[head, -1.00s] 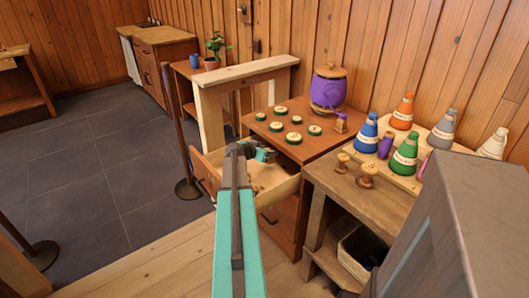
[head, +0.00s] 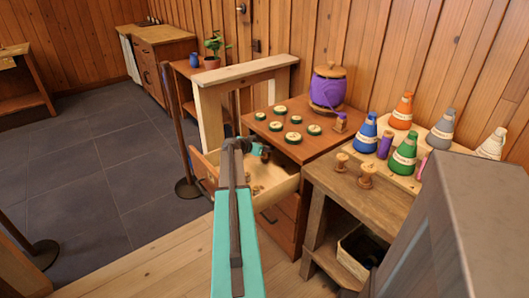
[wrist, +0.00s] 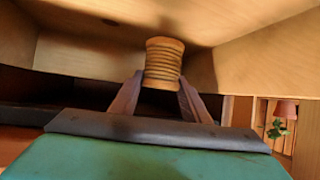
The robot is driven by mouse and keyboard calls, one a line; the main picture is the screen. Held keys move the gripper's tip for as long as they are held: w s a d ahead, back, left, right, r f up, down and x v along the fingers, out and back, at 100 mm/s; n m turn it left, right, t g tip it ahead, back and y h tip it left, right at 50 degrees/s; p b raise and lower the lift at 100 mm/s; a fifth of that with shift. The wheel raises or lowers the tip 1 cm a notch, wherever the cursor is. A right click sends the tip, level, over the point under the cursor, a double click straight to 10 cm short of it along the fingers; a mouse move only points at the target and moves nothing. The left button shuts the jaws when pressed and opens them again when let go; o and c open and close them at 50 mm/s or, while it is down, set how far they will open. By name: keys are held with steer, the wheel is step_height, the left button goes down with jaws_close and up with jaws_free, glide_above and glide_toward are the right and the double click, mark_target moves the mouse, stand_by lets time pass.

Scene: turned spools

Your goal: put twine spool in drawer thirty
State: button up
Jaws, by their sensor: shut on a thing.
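The twine spool (wrist: 163,62), pale wood wound with dark-banded twine, is held between the two fingers of my gripper (wrist: 160,88) in the wrist view. In the head view my gripper (head: 262,152) is over the open drawer (head: 281,190) of the brown cabinet, partly hidden by my arm. The wrist view shows pale wooden walls (wrist: 270,55) around the spool. Whether the spool touches the drawer floor I cannot tell. No drawer number is readable.
Several green-rimmed discs (head: 293,137) and a purple jar (head: 328,88) stand on the cabinet top. Small spools (head: 366,176) and coloured cones (head: 404,152) stand on the bench to the right. A post (head: 187,186) stands left of the drawer.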

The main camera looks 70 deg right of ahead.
steer(key=shift+f, duration=1.6)
steer(key=shift+f, duration=0.15)
steer(key=o, duration=1.1)
steer(key=shift+r, duration=0.2)
steer(key=shift+v, duration=3.75)
steer(key=shift+f, duration=0.1)
